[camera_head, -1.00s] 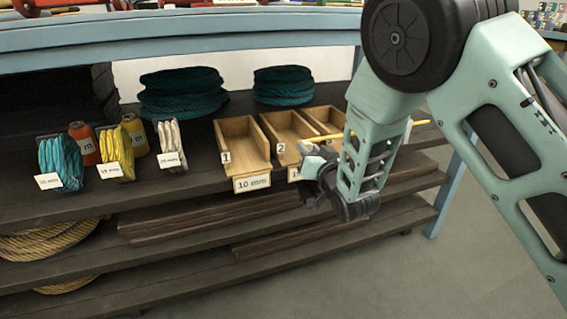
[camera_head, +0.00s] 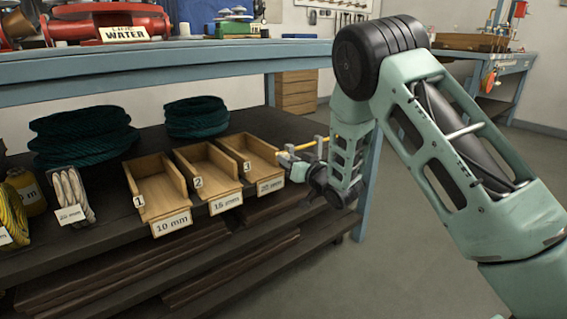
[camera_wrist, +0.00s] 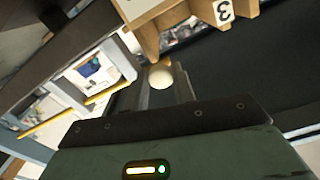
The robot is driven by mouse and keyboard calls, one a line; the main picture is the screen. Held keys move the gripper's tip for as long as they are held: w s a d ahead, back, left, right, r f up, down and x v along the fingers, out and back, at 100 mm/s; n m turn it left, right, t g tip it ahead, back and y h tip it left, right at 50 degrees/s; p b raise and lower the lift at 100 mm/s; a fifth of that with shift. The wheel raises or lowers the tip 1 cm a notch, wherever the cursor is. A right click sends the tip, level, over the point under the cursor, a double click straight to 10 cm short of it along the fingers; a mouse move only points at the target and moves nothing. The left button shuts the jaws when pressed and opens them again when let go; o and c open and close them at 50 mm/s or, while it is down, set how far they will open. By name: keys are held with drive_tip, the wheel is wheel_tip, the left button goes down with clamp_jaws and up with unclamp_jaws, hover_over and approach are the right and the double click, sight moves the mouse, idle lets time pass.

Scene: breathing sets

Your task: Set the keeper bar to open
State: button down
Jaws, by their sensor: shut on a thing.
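A thin yellow bar (camera_head: 312,145) shows in the head view at the right end of the shelf, beside bin 3. I take it for the keeper bar; my wrist partly hides it. My gripper (camera_head: 301,162) is just right of bin 3, at the shelf's front edge. In the wrist view, a round pale knob (camera_wrist: 160,77) sits between the fingers of my gripper (camera_wrist: 153,88), which is shut on it. A yellow bar (camera_wrist: 45,127) also crosses the left of the wrist view. How the knob joins the bar is hidden.
Wooden bins 1 (camera_head: 162,188), 2 (camera_head: 211,168) and 3 (camera_head: 250,152) stand on the dark shelf (camera_head: 95,215), labelled 10, 15 and 20 mm. Teal rope coils (camera_head: 82,136) lie behind. A blue post (camera_head: 369,190) is close behind my wrist. Floor at right is clear.

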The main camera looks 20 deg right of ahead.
drive_tip(key=c, duration=1.1)
unclamp_jaws()
drive_tip(key=shift+c, duration=0.2)
drive_tip(key=shift+s, duration=0.1)
drive_tip(key=p+v, duration=0.3)
drive_tip(key=v, duration=1.4)
drive_tip(key=shift+s, duration=0.1)
